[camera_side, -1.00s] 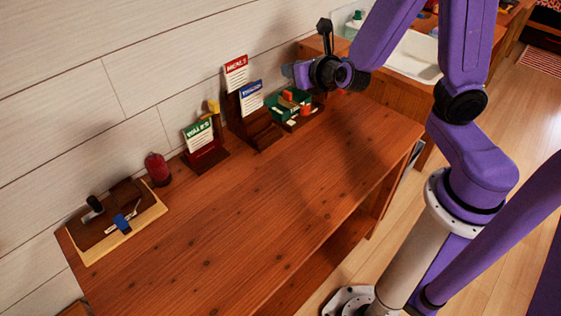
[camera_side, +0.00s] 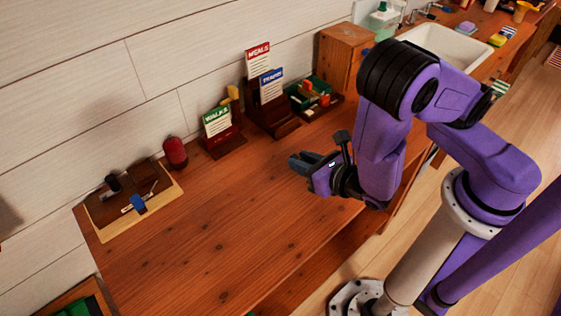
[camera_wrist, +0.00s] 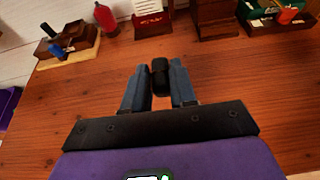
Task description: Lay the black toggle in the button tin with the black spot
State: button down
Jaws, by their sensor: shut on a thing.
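My gripper (camera_side: 300,163) is above the wooden desk (camera_side: 215,220), toward its right side, with its blue fingers pointing left. In the wrist view my gripper (camera_wrist: 160,85) is shut on a small, dark, rounded piece that looks like the black toggle (camera_wrist: 160,70), which sticks out between the fingertips. The toggle is hard to make out in the side view. I cannot make out a button tin with a black spot in either view.
Along the wall stand a board with small items (camera_side: 105,217), a red cylinder (camera_side: 175,153), a green-card holder (camera_side: 222,143), a holder with red and blue cards (camera_side: 273,118), and a green box of colourful pieces (camera_side: 318,93). The desk's middle is clear.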

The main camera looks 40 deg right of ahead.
jog(key=shift+a+f, duration=0.15)
jog(key=shift+f, duration=0.1)
jog(key=w+a+f, duration=0.4)
jog(key=w, duration=0.4)
send_over(253, 187)
jog(key=f, duration=0.5)
jog(key=shift+s+d, duration=0.15)
jog(key=shift+s, duration=0.15)
jog(key=shift+w+f, duration=0.3)
jog(key=shift+f, duration=1.6)
jog(key=shift+f, duration=0.1)
jog(key=c, duration=0.9)
grip_release()
